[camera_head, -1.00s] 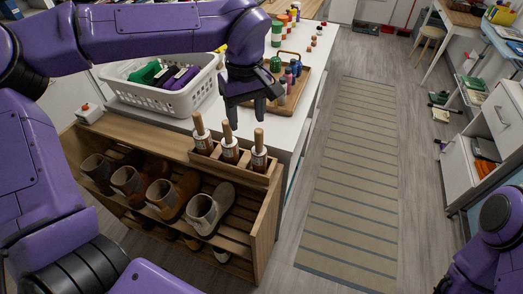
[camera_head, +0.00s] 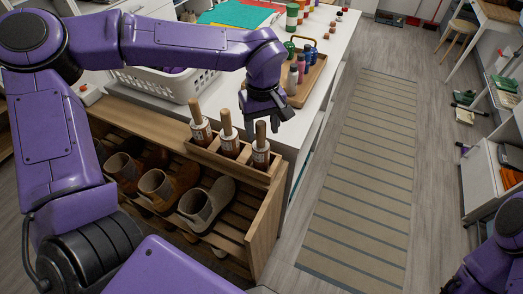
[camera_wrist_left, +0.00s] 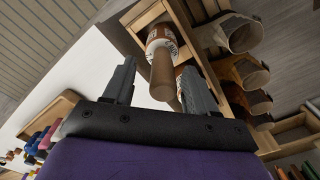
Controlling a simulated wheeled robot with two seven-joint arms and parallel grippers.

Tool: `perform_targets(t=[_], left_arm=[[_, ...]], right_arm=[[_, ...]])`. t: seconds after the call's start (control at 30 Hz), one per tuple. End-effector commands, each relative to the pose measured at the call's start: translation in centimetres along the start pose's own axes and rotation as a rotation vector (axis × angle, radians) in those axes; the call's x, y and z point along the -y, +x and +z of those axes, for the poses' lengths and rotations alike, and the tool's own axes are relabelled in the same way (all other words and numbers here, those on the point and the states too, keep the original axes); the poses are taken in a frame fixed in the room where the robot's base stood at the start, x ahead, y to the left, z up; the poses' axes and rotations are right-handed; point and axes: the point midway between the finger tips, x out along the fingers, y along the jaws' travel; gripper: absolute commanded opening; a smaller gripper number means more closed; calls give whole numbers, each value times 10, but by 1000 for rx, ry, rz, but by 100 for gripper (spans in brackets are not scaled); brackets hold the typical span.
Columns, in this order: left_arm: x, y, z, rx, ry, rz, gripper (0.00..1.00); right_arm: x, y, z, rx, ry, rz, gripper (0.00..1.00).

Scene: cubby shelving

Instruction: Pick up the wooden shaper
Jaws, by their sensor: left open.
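Three wooden-handled pieces with white-labelled, brown lower parts stand upright in a wooden caddy (camera_head: 237,163) on the shoe rack's top: left (camera_head: 200,125), middle (camera_head: 228,135) and right (camera_head: 261,150). I cannot tell which one is named the wooden shaper. My left gripper (camera_head: 264,118) is open, pointing down, just above and beside the right one's handle. In the left wrist view, a wooden handle (camera_wrist_left: 163,75) shows between the open fingers (camera_wrist_left: 158,68), with its white label (camera_wrist_left: 162,38) beyond. I cannot tell whether the fingers touch it. My right gripper is out of view.
Boots (camera_head: 207,203) stand on the slatted rack below the caddy. A white basket (camera_head: 178,86) and a wooden tray of bottles (camera_head: 308,78) stand on the white counter behind. A striped rug (camera_head: 355,190) lies on clear floor at right.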

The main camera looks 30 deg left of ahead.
Motion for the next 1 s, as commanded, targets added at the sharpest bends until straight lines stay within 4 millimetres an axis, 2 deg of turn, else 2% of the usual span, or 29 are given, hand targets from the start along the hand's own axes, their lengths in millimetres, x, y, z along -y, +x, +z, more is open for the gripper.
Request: perform_targets(t=[0.1,0.17,0.4,0.57,0.6,0.87,1.0], left_arm=[[2,19,-1,2,0,-2,57],[2,26,-1,2,-2,-2,57],[2,28,-1,0,-4,1,57],[2,28,-1,0,-4,0,4],[2,28,-1,0,-4,1,0],[2,27,-1,-1,-4,1,0],[2,21,-1,-2,-4,2,0]], right_arm=[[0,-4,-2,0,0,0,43],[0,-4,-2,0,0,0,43],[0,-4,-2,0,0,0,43],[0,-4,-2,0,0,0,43],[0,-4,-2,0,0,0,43],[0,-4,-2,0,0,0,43],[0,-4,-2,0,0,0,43]])
